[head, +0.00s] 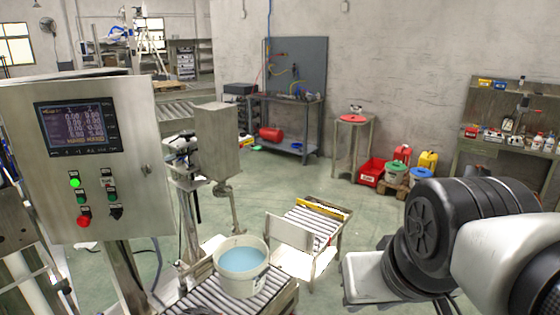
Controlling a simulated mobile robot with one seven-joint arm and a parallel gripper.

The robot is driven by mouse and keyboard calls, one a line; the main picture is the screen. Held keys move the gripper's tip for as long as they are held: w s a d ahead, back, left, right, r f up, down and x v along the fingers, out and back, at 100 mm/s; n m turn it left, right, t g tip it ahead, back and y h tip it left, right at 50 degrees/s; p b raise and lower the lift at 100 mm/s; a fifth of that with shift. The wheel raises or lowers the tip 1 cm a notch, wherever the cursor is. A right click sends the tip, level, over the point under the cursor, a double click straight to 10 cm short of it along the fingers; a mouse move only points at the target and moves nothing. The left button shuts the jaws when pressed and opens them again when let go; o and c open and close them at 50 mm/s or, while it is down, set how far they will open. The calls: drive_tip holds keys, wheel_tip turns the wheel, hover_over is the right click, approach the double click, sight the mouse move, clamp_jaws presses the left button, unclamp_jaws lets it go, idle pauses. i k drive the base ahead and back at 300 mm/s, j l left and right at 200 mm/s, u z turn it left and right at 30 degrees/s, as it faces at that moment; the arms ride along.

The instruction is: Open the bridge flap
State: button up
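A pale metal panel (288,233) stands upright, slightly tilted, between the near roller conveyor (188,306) and a farther roller section (318,221). I take this panel to be the bridge flap. Its hinge and any handle are too small to make out. A white bucket (254,280) of blue liquid stands on the near rollers, just left of the panel and apart from it. My arm fills the lower right, with its black joint and white link. My gripper is not in view.
A control cabinet (20,150) with a lit screen and buttons stands at the left. A metal box on a post (217,140) rises behind the bucket. Red and yellow cans (428,160) and a workbench (515,154) are at the right. Green floor lies open in the middle.

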sight(301, 238)
drive_tip(key=i+l+z, duration=0.1)
drive_tip(key=i+z, duration=0.4)
drive_tip(key=i, duration=0.15)
drive_tip(key=i+j+z, duration=0.1)
drive_tip(key=i+z, duration=0.4)
drive_tip(key=i+l+u, duration=0.15)
drive_tip(key=i, duration=0.35)
drive_tip(key=i+l+u, duration=0.1)
drive_tip(key=i, duration=0.4)
drive_tip(key=i+l+u, duration=0.15)
drive_tip(key=i, duration=0.35)
drive_tip(key=i+l+u, duration=0.15)
drive_tip(key=i+u, duration=0.3)
drive_tip(key=i+l+u, duration=0.2)
drive_tip(key=i+u, duration=0.2)
drive_tip(key=i+l+u, duration=0.25)
drive_tip(key=l+u, duration=0.2)
drive_tip(key=j, duration=0.1)
